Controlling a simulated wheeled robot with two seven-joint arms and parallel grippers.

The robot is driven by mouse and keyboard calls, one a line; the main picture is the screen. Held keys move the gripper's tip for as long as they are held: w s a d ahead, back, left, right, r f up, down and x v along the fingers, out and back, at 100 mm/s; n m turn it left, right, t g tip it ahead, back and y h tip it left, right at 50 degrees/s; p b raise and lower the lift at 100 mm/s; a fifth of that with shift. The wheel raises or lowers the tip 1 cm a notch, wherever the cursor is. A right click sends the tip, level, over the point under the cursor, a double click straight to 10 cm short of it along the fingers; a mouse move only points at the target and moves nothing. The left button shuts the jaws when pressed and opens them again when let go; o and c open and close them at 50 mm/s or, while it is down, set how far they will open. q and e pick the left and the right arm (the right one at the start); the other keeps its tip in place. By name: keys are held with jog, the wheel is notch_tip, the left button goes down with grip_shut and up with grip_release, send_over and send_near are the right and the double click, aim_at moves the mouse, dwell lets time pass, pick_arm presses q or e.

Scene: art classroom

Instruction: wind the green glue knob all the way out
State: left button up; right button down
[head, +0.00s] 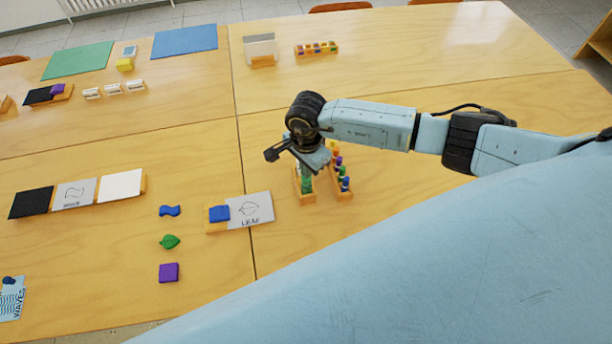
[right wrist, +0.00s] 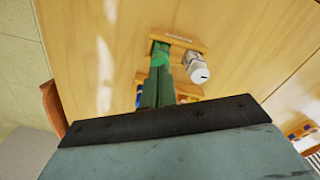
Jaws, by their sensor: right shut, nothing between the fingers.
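The green glue stick (head: 306,184) stands in a narrow wooden holder (head: 312,199) on the table, right of the seam. Its green upper part also shows in the right wrist view (right wrist: 161,54), just beyond my fingertips. My right gripper (head: 318,160) is above the holder, shut and empty. In the right wrist view its fingers (right wrist: 157,88) point at the green part and overlap it, so I cannot tell whether they touch. A white stick (right wrist: 195,68) stands beside the green one in the holder. My left gripper is not in view.
A second wooden rack (head: 343,194) with several coloured pegs stands close on the right. A blue block and a LEAF card (head: 252,209) lie to the left. A blue wave, a green leaf (head: 170,241) and a purple square (head: 168,272) lie farther left.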

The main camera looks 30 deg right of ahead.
jog(key=shift+f+b, duration=0.45)
jog(key=shift+f, duration=0.1)
jog(key=shift+r, duration=0.25)
jog(key=shift+r+p, duration=0.3)
jog(key=c, duration=2.1)
grip_release()
jog(key=o, duration=1.7)
